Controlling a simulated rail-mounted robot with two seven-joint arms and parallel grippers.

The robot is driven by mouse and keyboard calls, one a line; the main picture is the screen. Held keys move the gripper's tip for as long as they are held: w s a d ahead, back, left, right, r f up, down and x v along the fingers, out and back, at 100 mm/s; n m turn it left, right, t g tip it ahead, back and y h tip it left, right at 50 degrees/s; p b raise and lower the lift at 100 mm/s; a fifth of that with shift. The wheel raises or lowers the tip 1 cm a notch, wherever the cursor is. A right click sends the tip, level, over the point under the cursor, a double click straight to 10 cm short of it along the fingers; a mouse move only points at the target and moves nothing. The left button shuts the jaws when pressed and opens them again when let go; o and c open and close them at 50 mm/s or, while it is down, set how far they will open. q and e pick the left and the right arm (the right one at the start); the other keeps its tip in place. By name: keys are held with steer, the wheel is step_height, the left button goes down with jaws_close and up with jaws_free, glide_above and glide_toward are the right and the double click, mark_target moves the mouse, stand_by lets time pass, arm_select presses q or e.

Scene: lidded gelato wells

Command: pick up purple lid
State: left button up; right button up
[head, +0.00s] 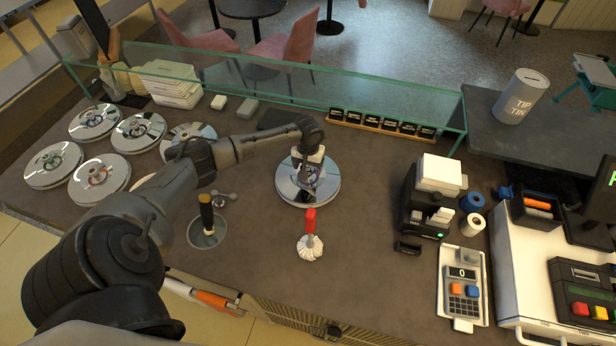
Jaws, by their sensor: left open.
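My left gripper (308,178) is open and points down over the middle of a round, shiny silver lid (289,192) on the brown counter. The gripper hides most of that lid's knob, so I cannot tell whether it is the purple one or whether the fingers touch it. More silver lids, such as the front one (82,185), the middle one (138,131) and the back one (95,121), sit at the left. Their knob colours are hard to tell. My right gripper is not in view.
A red-handled brush (310,222) stands in front of the lid, and a black-handled tool in a round dish (206,236) is to its left. A glass screen (400,100) runs behind. A receipt printer (430,200) and card terminal (462,285) stand to the right.

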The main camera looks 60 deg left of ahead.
arm_select(q)
steer(key=shift+f, duration=0.35)
steer(key=c, duration=1.2)
